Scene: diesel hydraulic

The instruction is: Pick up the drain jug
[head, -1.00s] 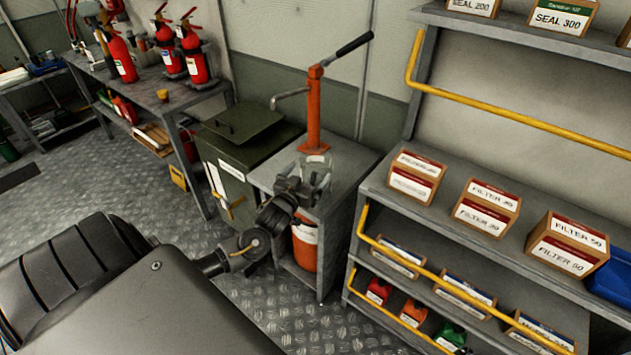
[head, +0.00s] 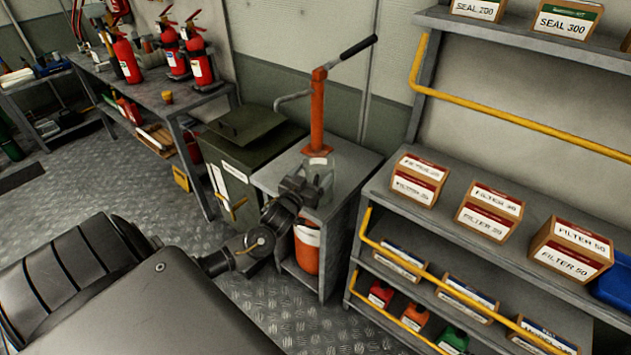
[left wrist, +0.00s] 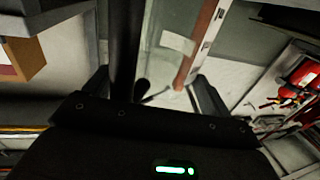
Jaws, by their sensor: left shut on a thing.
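The drain jug (head: 321,164) is a clear, see-through vessel on the grey cabinet top, just in front of the orange hand pump (head: 317,108). My left gripper (head: 315,188) is at the jug's near side, shut on it. In the left wrist view the clear jug (left wrist: 170,60) shows between the two dark fingers, with the orange pump column behind it. The jug's lower part is largely hidden by the gripper in the head view. I cannot tell whether its base touches the cabinet top. My right gripper is not in view.
The grey cabinet (head: 350,168) holds an orange container (head: 307,248) below. A green lidded bin (head: 245,150) stands close on its left. The shelf rack (head: 385,205) with yellow rails and filter boxes (head: 417,180) stands close on its right. The pump's lever reaches up and right.

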